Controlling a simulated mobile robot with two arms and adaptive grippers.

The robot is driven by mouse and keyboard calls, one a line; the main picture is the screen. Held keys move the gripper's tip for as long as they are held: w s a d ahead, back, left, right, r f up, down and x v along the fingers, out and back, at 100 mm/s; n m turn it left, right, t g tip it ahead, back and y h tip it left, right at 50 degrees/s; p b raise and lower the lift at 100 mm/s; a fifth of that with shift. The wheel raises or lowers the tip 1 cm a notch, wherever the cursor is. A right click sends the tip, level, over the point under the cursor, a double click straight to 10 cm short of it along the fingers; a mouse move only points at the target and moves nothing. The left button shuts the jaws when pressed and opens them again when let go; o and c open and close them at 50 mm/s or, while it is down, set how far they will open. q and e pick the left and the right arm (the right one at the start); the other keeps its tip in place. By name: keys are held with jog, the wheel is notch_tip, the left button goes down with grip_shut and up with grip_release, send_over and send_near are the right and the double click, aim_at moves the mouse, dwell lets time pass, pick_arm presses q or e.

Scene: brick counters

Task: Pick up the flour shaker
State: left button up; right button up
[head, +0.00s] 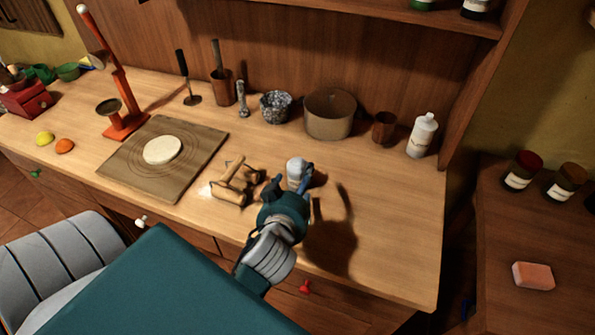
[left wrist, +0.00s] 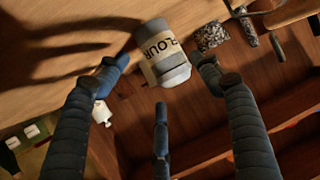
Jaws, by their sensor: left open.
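The flour shaker (head: 296,167) stands on the wooden counter, right of the wooden-handled tool, with a pale top in the head view. In the left wrist view the shaker (left wrist: 163,52) shows a cream label reading "FLOUR" and a grey end. My left gripper (head: 290,186) is open at the shaker, its fingers around the near side. In the left wrist view the left gripper (left wrist: 161,68) has fingers spread on both sides of the shaker and a third finger below. Gaps show between the side fingertips and the shaker. The lower shaker is partly hidden in the head view. My right gripper is not in view.
A wooden-handled tool (head: 237,182) lies close left of the gripper. A board (head: 120,165) with dough (head: 163,150) is farther left. A round tin (head: 329,114), a brown cup (head: 384,126) and a white bottle (head: 422,136) stand behind. The counter's right front is clear.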

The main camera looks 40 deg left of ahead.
aim_at(300, 178)
pick_arm(q)
jog(key=p+x, duration=0.1)
jog(key=x, duration=0.2)
jog(key=shift+w+a, duration=0.1)
jog(key=shift+w, duration=0.15)
jog(key=shift+w+a+f, duration=0.15)
jog(key=shift+w+f, duration=0.2)
jog(key=c, duration=0.8)
jog(key=shift+c, duration=0.6)
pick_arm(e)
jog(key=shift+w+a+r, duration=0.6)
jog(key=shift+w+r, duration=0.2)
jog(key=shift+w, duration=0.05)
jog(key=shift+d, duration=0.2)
